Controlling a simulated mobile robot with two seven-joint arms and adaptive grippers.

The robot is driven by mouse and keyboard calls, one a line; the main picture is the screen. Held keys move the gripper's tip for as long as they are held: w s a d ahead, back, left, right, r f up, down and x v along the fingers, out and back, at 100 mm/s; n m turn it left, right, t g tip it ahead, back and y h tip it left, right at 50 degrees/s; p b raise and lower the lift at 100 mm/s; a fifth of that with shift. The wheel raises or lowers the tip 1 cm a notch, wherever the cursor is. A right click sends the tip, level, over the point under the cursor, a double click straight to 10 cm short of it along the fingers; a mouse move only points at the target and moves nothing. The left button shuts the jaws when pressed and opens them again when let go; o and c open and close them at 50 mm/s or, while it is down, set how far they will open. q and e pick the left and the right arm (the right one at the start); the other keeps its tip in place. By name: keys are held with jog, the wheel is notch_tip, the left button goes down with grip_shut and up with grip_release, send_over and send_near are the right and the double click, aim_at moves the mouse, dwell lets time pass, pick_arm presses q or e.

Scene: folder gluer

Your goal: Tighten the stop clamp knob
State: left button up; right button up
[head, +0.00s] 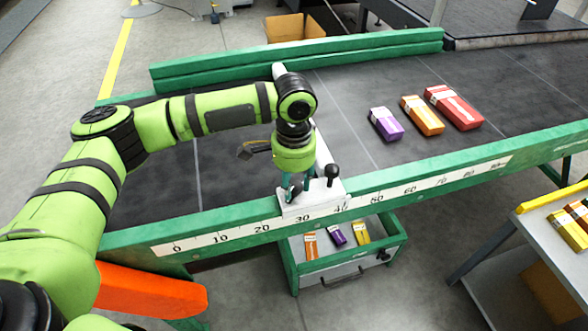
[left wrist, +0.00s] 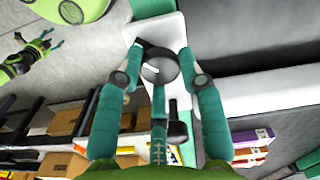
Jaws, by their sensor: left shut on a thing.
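The white stop clamp (head: 322,196) sits on the green front rail, over the scale between about 30 and 40. Its round dark knob (left wrist: 160,66) with a pale line shows in the left wrist view. My left gripper (head: 296,188) points down over the clamp and is shut on the knob, with a finger on either side. In the head view the gripper mostly hides the knob. A black ball-topped lever (head: 332,172) stands on the clamp just right of the gripper. My right gripper (left wrist: 38,43) shows small in the left wrist view, fingers apart and empty.
Purple (head: 386,124), orange (head: 422,115) and red (head: 453,107) cartons lie on the dark belt (head: 350,90) to the right. A green drawer (head: 345,268) with small cartons hangs below the rail. A side table (head: 535,232) with cartons stands at the right.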

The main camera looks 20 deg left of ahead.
pick_arm(q)
jog(key=m+p, duration=0.3)
jog(key=p, duration=0.1)
jog(key=m+p, duration=0.2)
jog(key=shift+s+r+m, duration=0.1)
jog(key=shift+r+m, duration=0.15)
jog(key=shift+m, duration=0.05)
jog(key=m+p, duration=0.3)
jog(key=m, duration=0.1)
jog(key=shift+f+m+p, duration=0.1)
jog(key=shift+m+p, duration=0.2)
jog(key=m+p, duration=0.1)
jog(key=m, duration=0.1)
jog(key=shift+m, duration=0.3)
jog(key=m+p, duration=0.1)
jog(key=m, duration=0.2)
jog(key=shift+f+m, duration=0.1)
jog(key=shift+m, duration=0.3)
jog(key=m, duration=0.3)
jog(key=shift+p, duration=0.3)
jog(key=shift+m, duration=1.5)
